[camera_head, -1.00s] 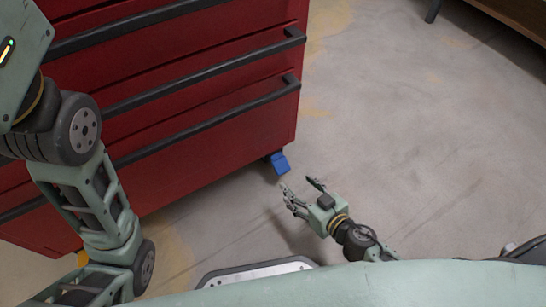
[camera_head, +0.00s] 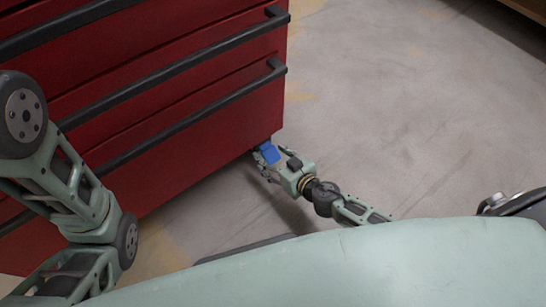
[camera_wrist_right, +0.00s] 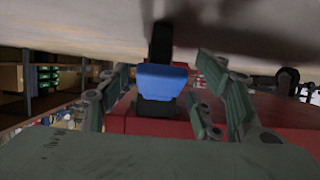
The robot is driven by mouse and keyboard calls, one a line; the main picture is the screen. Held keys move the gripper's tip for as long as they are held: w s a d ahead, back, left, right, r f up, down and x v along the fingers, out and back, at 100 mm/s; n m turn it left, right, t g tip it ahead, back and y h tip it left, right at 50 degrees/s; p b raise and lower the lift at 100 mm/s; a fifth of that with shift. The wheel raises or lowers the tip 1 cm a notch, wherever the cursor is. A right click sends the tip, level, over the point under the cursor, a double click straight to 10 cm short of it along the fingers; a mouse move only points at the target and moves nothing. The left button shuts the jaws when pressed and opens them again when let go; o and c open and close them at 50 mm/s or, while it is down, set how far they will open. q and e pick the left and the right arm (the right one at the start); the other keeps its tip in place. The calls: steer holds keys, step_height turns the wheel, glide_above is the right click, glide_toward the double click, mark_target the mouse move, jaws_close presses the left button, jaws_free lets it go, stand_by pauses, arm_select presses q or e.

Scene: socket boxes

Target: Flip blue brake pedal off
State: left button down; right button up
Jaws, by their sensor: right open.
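The blue brake pedal (camera_head: 270,154) sits on a caster under the near bottom corner of the red tool cabinet (camera_head: 190,150). My right gripper (camera_head: 267,162) is open at the pedal, reaching in from the right. In the right wrist view the blue pedal (camera_wrist_right: 162,80) shows between the two spread fingers of the right gripper (camera_wrist_right: 160,74), with a gap on each side. The dark caster parts show above and below the pedal there. Only links of my left arm show at the left; its gripper is out of view.
The cabinet has long black drawer handles (camera_head: 180,115) sticking out on its front. Open grey floor (camera_head: 390,110) lies to the right. In the right wrist view, shelves with boxes (camera_wrist_right: 45,78) stand in the background at the left.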

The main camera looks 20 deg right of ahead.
jaws_close()
stand_by(0.6)
